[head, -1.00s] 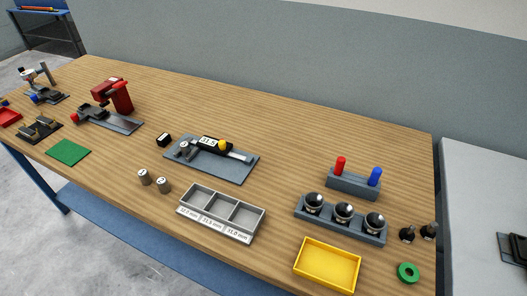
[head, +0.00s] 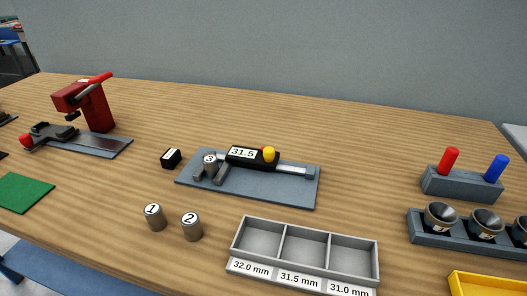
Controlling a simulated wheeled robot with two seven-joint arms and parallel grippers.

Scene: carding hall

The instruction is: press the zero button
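A measuring device like a caliper lies on a grey-blue plate (head: 265,193) near the middle of the table. Its black display (head: 243,153) reads 31.5. A round yellow knob (head: 269,155) sits at the display's right end, with a small red part (head: 263,149) just behind it. No label marks either as the zero button. A grey cylinder marked 3 (head: 210,165) stands at the device's jaws; I cannot tell whether both jaws touch it. Neither of my grippers shows.
A grey three-compartment tray (head: 305,226) is labelled 32.0, 31.5 and 31.0 mm. A small black block (head: 171,158) lies left of the plate. A red press (head: 95,108) is farther left. The table behind the device is clear.

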